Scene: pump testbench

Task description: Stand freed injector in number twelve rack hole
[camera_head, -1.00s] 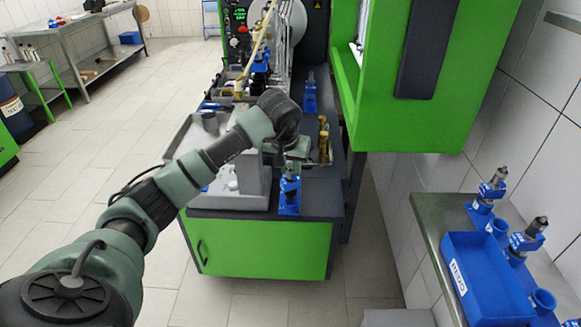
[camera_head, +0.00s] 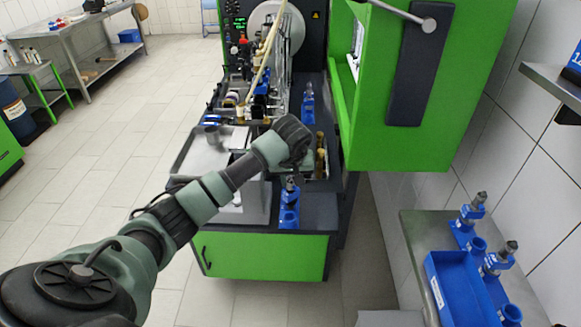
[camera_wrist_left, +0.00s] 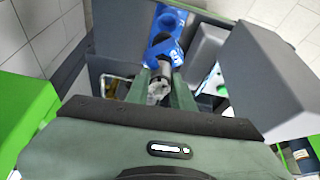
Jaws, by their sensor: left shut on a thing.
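My left arm reaches over the green bench. My left gripper (camera_head: 297,170) is partly hidden behind its own wrist. In the left wrist view, its two green fingers (camera_wrist_left: 160,88) are shut on the grey metal end of an injector (camera_wrist_left: 159,87). The injector's dark body (camera_wrist_left: 161,50) runs on to a blue holder (camera_wrist_left: 166,30), and I cannot tell whether it is clear of it. In the head view, the blue holder (camera_head: 289,216) stands at the bench's front edge, below the gripper. A blue number sign (camera_head: 575,62), partly cut off, hangs at the right edge.
A steel table (camera_head: 412,240) at the right carries a blue bin (camera_head: 442,290) and several blue holders, some with injectors (camera_head: 473,207). A steel shelf (camera_head: 550,85) sits at the right.

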